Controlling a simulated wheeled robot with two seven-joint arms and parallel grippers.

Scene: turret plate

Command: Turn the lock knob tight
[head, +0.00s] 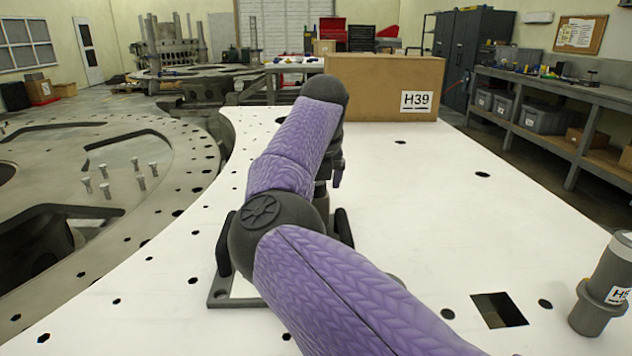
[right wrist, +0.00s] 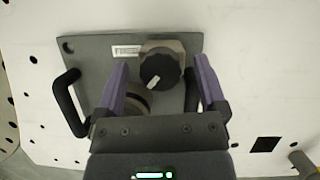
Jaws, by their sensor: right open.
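The lock knob (right wrist: 160,69) is a dark round knob with a white pointer mark, on a beige block on a grey plate (right wrist: 95,62). In the right wrist view the pointer is tilted, running from lower left to upper right. My right gripper (right wrist: 161,64) is open, with one purple finger on each side of the knob and gaps between. I cannot tell how high the fingertips are above it. In the head view my right arm hides the knob; a corner of the grey plate (head: 219,298) shows. My left gripper is not in view.
The white table (head: 420,215) has several holes. A box marked H39 (head: 375,88) stands behind, and a grey cylinder (head: 603,285) stands at the right.

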